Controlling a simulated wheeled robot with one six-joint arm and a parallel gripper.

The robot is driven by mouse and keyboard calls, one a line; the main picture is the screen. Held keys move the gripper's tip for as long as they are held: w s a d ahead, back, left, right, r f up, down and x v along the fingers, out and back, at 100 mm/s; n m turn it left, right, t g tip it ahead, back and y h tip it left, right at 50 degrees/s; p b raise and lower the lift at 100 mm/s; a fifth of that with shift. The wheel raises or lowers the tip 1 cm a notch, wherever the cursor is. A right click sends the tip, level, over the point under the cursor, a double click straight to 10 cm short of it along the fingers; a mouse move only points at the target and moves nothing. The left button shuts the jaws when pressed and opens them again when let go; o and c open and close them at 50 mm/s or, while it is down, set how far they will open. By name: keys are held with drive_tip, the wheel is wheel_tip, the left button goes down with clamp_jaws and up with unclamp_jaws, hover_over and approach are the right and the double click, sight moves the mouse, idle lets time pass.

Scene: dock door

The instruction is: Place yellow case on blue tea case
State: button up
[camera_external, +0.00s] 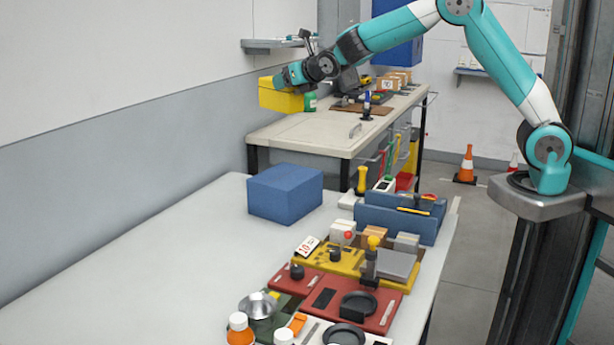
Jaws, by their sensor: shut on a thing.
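The yellow case (281,97) is a box held in the air at the upper left of the external view. My gripper (290,80) is shut on it, and the fingers cover part of its top and right side. The blue tea case (285,194) is a blue box sitting on the near white table, below the yellow case in the picture. The two are clearly apart. The top of the blue tea case is bare.
The near table (150,265) is clear at left. On its right are a blue organizer (402,222), a yellow tray (345,262), a red tray (352,302) and bottles (240,328). A second workbench (320,133) with tools stands behind.

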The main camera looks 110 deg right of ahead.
drive_tip(key=shift+s+d+r, duration=0.15)
drive_tip(key=shift+s+d, duration=0.2)
drive_tip(key=shift+s, duration=0.05)
wheel_tip(320, 180, down, 20)
drive_tip(key=p, duration=0.4)
drive_tip(key=shift+r, duration=0.15)
drive_tip(key=shift+s+f, duration=0.1)
drive_tip(key=shift+f, duration=0.15)
drive_tip(key=o, duration=1.2)
drive_tip(key=shift+r, duration=0.15)
